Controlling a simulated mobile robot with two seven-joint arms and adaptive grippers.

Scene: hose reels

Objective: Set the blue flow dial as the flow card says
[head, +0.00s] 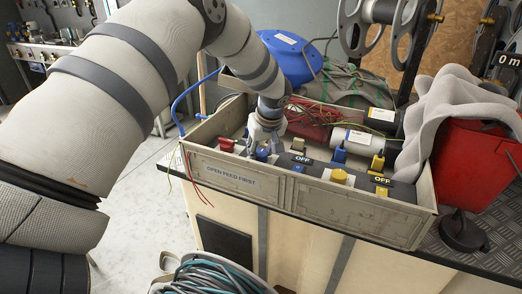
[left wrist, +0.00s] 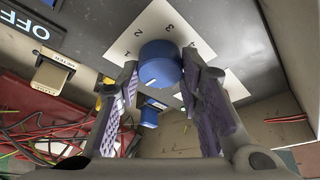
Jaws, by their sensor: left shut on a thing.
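In the head view my left gripper (head: 264,130) reaches down into the left end of the grey box, at a blue part (head: 262,154). I cannot make out the flow card. My right gripper is not in view.
The grey box (head: 230,178) reads "OPEN FEED FIRST" in front. Inside are "OFF" labels, blue and yellow valves (head: 339,176), wires and a white cylinder (head: 350,137). A red bin (head: 462,160) with grey cloth stands right. A coiled hose (head: 215,275) lies below.

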